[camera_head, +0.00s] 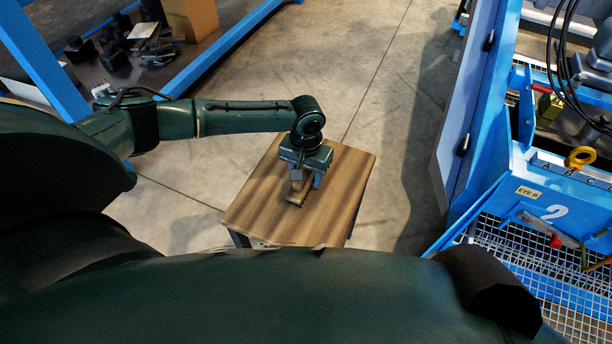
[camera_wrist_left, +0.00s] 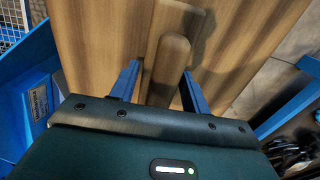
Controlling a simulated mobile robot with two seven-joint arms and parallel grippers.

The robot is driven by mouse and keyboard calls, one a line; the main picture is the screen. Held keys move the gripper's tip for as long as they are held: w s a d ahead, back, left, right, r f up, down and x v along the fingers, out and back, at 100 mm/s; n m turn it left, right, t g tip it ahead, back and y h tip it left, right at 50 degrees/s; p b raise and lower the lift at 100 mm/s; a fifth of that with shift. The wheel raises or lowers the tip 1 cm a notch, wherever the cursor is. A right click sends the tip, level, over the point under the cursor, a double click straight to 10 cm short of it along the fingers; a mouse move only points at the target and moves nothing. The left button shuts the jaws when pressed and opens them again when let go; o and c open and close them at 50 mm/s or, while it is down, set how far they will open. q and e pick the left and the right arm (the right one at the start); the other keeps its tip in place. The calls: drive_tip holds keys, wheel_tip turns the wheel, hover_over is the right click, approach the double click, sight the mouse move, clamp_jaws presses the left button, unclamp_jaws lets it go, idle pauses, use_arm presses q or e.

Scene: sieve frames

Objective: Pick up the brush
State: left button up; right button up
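The brush (camera_head: 297,192) lies on a small wooden table (camera_head: 258,212). Its brown, rounded wooden handle shows in the left wrist view (camera_wrist_left: 172,58). My left gripper (camera_head: 306,180) points down over the brush in the head view and covers part of it. In the left wrist view its two blue fingers (camera_wrist_left: 160,80) are apart, one on each side of the handle, with gaps between them and the wood. The bristles cannot be made out. My right gripper is in neither view.
A blue-framed shelf (camera_head: 215,55) with dark parts is at the upper left. Concrete floor (camera_head: 385,110) lies open behind the table.

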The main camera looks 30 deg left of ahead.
use_arm(q)
drive_tip(key=c, duration=0.9)
drive_tip(key=shift+o, duration=0.2)
wheel_tip(320, 180, up, 10)
drive_tip(key=p, duration=0.3)
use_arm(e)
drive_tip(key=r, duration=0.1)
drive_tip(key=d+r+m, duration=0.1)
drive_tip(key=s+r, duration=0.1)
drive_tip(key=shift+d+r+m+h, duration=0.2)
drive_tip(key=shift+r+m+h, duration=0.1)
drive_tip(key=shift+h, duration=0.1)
